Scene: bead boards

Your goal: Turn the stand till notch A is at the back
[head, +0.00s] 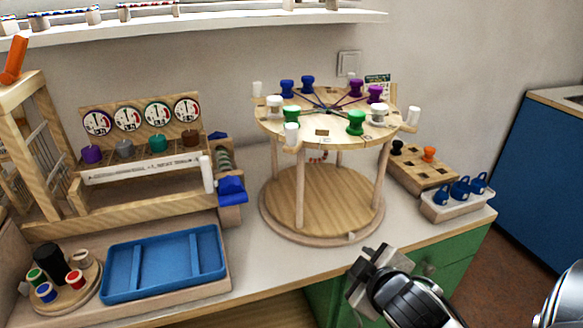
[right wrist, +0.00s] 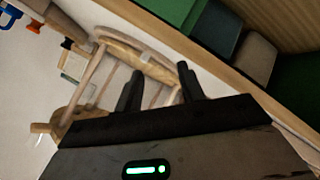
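The stand is a round two-level wooden frame. Its top disc (head: 340,128) and wider round base (head: 325,205) are joined by posts. Blue, purple, green and white bobbins stand around the top, with dark threads meeting at its centre. White-capped pegs stick out at the rim. I cannot read which notch is A. My right gripper (head: 372,268) is near the table's front edge, in front of the base and apart from it. In the right wrist view its fingers (right wrist: 160,72) are spread and empty, pointing towards the stand (right wrist: 145,50). My left gripper is not in view.
A blue tray (head: 165,290) and a round bobbin holder (head: 88,290) lie at the left. A dial rack (head: 140,170) stands behind them. A wooden block tray (head: 412,182) and a white box (head: 460,208) with blue weights stand right of the stand. A shelf hangs above.

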